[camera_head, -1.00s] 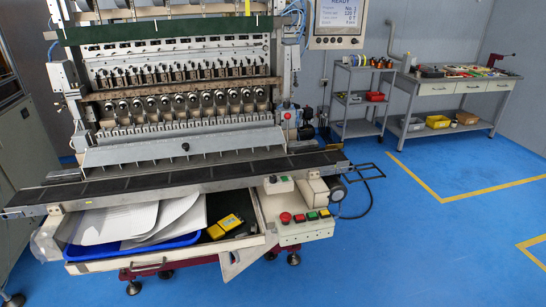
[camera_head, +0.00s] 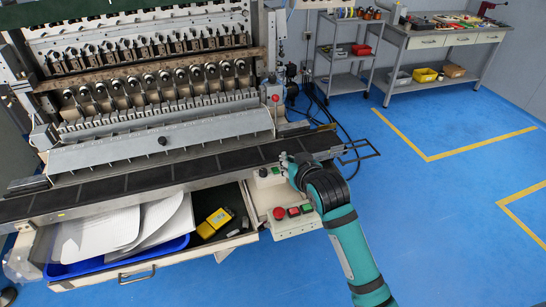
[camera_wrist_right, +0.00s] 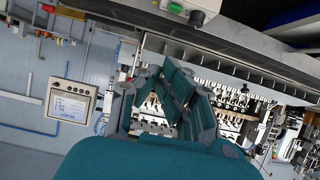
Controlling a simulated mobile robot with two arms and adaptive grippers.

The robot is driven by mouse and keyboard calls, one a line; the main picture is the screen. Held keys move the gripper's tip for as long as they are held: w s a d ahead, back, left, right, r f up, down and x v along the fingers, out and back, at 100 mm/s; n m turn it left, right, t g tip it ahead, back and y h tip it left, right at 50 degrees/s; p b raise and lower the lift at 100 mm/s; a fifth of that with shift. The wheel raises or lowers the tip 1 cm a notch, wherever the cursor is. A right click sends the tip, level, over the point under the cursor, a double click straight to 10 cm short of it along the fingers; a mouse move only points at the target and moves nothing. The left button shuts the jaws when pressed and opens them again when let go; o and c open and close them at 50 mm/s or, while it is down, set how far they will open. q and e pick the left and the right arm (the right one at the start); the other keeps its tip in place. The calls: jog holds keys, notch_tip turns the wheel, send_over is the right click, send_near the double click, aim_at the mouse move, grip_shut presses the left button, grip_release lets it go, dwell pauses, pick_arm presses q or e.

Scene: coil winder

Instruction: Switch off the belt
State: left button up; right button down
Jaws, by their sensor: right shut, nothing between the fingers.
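The dark belt (camera_head: 150,180) runs across the front of the coil winder. A small pale switch box (camera_head: 262,179) with a green button sits below its right part. In the right wrist view the green button (camera_wrist_right: 175,8) and a black knob (camera_wrist_right: 197,18) show at the top edge. My right gripper (camera_head: 287,158) is shut and empty, over the belt's right part, just right of the switch box; whether it touches anything is unclear. Its closed fingers also show in the right wrist view (camera_wrist_right: 180,90). My left gripper is out of view.
A control box (camera_head: 296,226) with a red mushroom button (camera_head: 279,213) and red and green buttons stands below. An open drawer holds a blue tray (camera_head: 120,263), white sheets and a yellow device (camera_head: 215,222). A shelf cart (camera_head: 342,85) and a workbench (camera_head: 450,62) stand behind. The floor at right is clear.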

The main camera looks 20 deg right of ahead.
jog(key=p, duration=0.2)
send_over(278, 171)
notch_tip(278, 171, down, 4)
jog(key=shift+f, duration=0.1)
notch_tip(278, 171, down, 3)
jog(key=shift+s+r+p, duration=0.15)
jog(key=shift+r+p, duration=0.05)
jog(key=shift+p, duration=0.1)
jog(key=shift+s+f, duration=0.25)
jog(key=shift+f, duration=0.45)
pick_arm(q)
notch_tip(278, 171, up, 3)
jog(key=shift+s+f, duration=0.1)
pick_arm(e)
jog(key=shift+f, duration=0.1)
